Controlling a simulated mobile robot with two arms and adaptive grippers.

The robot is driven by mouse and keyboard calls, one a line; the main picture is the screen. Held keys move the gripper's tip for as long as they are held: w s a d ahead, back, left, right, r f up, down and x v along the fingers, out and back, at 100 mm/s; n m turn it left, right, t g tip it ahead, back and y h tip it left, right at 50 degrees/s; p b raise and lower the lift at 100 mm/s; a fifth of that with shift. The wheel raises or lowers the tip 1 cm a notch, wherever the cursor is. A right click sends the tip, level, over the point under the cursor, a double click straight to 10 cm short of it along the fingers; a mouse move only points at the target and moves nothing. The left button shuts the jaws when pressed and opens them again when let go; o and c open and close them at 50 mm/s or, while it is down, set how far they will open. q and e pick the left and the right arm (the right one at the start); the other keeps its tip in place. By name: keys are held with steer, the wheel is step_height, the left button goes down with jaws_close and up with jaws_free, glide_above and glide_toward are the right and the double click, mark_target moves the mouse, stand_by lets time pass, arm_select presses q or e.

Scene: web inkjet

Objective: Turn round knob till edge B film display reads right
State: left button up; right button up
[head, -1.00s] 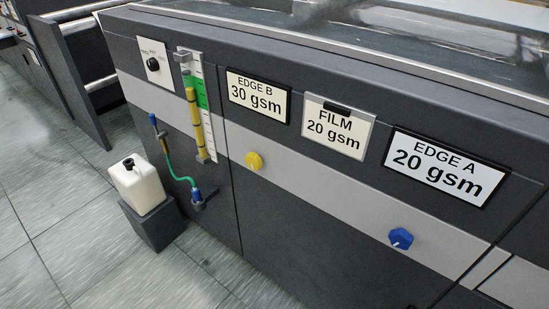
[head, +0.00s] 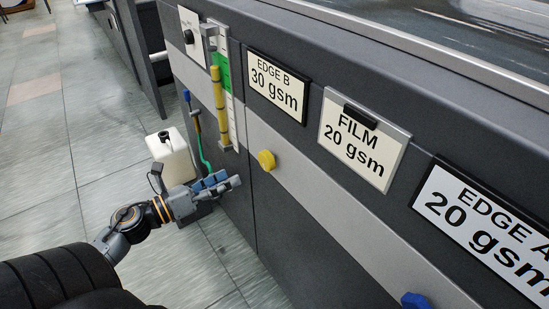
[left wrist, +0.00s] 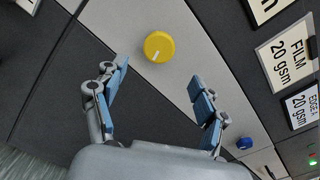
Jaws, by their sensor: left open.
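The yellow round knob (head: 266,160) sits on the light band of the machine, below the EDGE B display (head: 276,87), which reads 30 gsm. The FILM card (head: 361,139) reads 20 gsm. The EDGE A display (head: 485,228) reads 20 gsm. A blue knob (head: 415,300) is below it, cut by the bottom edge. My left gripper (head: 222,182) is open and empty, left of and a little below the yellow knob. In the left wrist view, the yellow knob (left wrist: 159,47), with a white pointer mark, shows just beyond and between the spread fingers (left wrist: 160,75), apart from them. My right gripper is not in view.
A white jug (head: 172,155) stands on a dark block by the machine, behind my left gripper. A yellow tube gauge (head: 220,105) and a green hose (head: 203,150) are on the panel left of the displays. Floor to the left is clear.

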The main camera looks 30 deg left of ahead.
mark_target(262, 160)
arm_select(q)
steer(key=p+x, duration=0.1)
steer(key=x, duration=1)
steer(key=shift+a+r+p, duration=0.1)
steer(key=shift+p, duration=0.25)
steer(key=shift+w+d, duration=0.25)
steer(key=shift+w, duration=0.3)
steer(key=shift+c, duration=0.4)
steer(key=c, duration=1.1)
